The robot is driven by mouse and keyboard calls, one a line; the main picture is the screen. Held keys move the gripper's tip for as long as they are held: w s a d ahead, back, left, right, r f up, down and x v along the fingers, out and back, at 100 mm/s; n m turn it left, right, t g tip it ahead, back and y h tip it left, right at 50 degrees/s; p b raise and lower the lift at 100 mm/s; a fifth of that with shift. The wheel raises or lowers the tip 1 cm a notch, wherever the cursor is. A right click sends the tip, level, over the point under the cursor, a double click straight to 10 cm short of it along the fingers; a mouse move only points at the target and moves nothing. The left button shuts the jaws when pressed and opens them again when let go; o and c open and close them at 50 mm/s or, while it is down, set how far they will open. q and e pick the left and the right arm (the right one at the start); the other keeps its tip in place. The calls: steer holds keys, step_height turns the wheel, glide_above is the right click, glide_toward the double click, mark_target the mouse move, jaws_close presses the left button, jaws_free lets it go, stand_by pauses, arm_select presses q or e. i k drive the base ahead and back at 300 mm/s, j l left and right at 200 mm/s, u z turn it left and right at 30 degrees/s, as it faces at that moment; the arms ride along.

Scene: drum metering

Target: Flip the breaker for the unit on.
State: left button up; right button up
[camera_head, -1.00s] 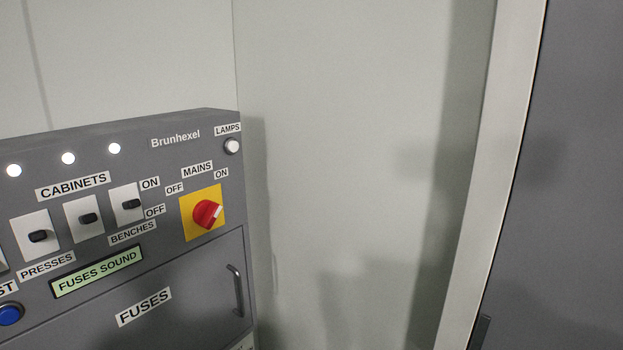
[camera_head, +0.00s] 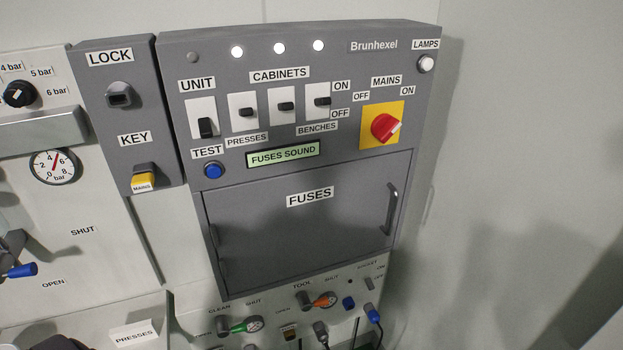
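The UNIT breaker (camera_head: 206,127) is a black toggle on a white plate at the left end of the breaker row on the grey Brunhexel panel (camera_head: 370,62). Its lever sits low on its plate, toward the OFF side. The other breakers, PRESSES (camera_head: 246,112), CABINETS (camera_head: 286,106) and BENCHES (camera_head: 322,101), have levers higher on their plates. The ON label (camera_head: 342,87) is above the OFF label (camera_head: 340,113) at the right of the row. The small lamp (camera_head: 192,57) above UNIT is dark; the three others are lit. Neither gripper is in view.
The red MAINS knob (camera_head: 384,127) points toward ON. The display (camera_head: 283,154) reads FUSES SOUND. A blue TEST button (camera_head: 213,170) is below UNIT. The fuse door (camera_head: 300,235) is closed. A LOCK and KEY panel (camera_head: 115,75) stands at the left. Bare wall is at the right.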

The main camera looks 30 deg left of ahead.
mark_target(205, 131)
steer(key=u, duration=1.5)
